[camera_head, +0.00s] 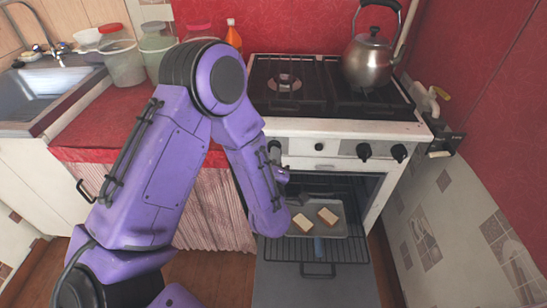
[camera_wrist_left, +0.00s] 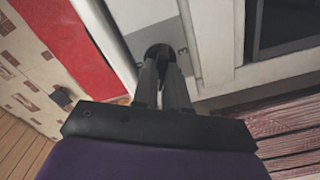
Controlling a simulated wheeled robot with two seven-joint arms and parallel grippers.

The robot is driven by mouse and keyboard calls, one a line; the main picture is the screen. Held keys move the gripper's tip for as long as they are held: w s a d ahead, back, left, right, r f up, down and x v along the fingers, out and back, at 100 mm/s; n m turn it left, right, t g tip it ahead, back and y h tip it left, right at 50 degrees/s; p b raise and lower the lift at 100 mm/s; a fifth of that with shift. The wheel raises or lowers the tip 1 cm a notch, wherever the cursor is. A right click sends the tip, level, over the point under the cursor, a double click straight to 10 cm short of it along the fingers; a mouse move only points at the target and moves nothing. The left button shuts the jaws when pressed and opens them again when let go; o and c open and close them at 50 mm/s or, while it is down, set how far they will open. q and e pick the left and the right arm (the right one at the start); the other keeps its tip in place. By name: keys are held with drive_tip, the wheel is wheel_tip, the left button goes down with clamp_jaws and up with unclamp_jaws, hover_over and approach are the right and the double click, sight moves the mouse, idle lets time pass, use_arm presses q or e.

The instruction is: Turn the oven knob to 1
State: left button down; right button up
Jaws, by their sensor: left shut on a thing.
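The oven knob (camera_wrist_left: 157,51) is a dark round knob on the pale front panel of the stove, seen in the left wrist view. Small printed marks show on the panel beside it; I cannot read the setting for sure. My left gripper (camera_wrist_left: 161,65) has both fingers shut on this knob, and the fingers hide part of it. In the head view, my left gripper (camera_head: 275,152) is at the left end of the stove (camera_head: 335,150) front panel, mostly hidden by my purple forearm. My right gripper is not in view.
The oven door (camera_head: 318,285) hangs open below, with a tray (camera_head: 338,229) holding two bread slices (camera_head: 328,216) on the rack. A kettle (camera_head: 369,60) stands on the hob. Jars (camera_head: 122,63) and a sink (camera_head: 45,90) are left.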

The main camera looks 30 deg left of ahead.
use_arm(q)
drive_tip(key=c, duration=1.2)
unclamp_jaws()
drive_tip(key=shift+o, duration=0.2)
drive_tip(key=b+v, duration=0.1)
drive_tip(key=v, duration=0.9)
drive_tip(key=shift+s+d, duration=0.2)
drive_tip(key=shift+f, duration=0.1)
